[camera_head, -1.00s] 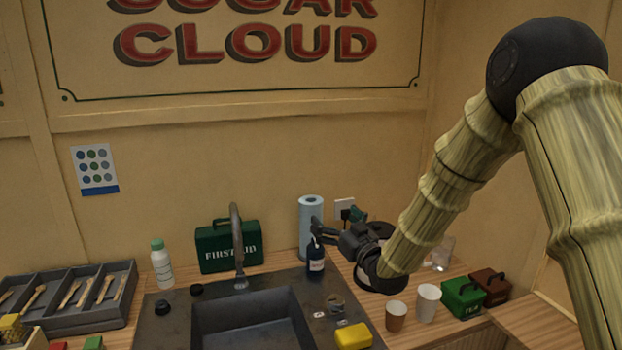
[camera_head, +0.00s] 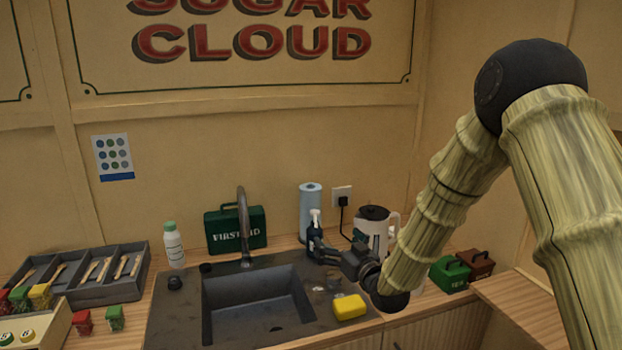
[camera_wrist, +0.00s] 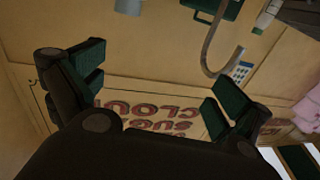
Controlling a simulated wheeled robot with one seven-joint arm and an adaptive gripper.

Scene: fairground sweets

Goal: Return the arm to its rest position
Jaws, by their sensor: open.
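My gripper (camera_head: 328,252) is at the end of my bent arm, over the right rear corner of the sink. That view is tilted, with the wall sign's lettering (camera_wrist: 165,115) showing upside down beyond the fingers.
A dark sink (camera_head: 260,305) with a curved tap (camera_head: 243,225) fills the counter's middle. A yellow sponge (camera_head: 349,307), blue paper roll (camera_head: 310,198), white kettle (camera_head: 372,232), green first-aid box (camera_head: 222,233) and green tea box (camera_head: 450,274) stand around. A cutlery tray (camera_head: 110,289) is left.

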